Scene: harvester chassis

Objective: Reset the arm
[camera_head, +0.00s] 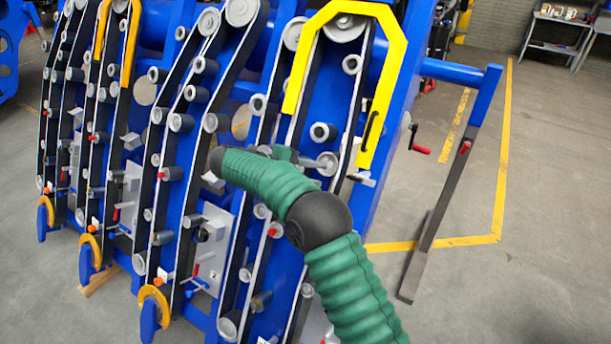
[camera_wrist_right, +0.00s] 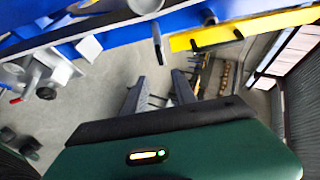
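My right arm, in a ribbed green sleeve with a black elbow joint, comes in from the bottom right in the head view. Its forearm reaches up and left across the front of the blue harvester chassis (camera_head: 345,95). My right gripper (camera_head: 212,179) is at the forearm's far end, mostly hidden; only a small grey part shows against the chassis. In the right wrist view, the two grey fingers of this gripper (camera_wrist_right: 158,92) stand apart with nothing between them, over the grey floor. My left gripper is in neither view.
The chassis carries black belts, grey rollers and a yellow frame (camera_head: 396,45) close to my right arm. A red-handled crank (camera_head: 420,149) and a dark slanted bar (camera_head: 437,215) are to the right. Open floor (camera_head: 550,200) lies beyond; shelves (camera_head: 557,35) stand far back.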

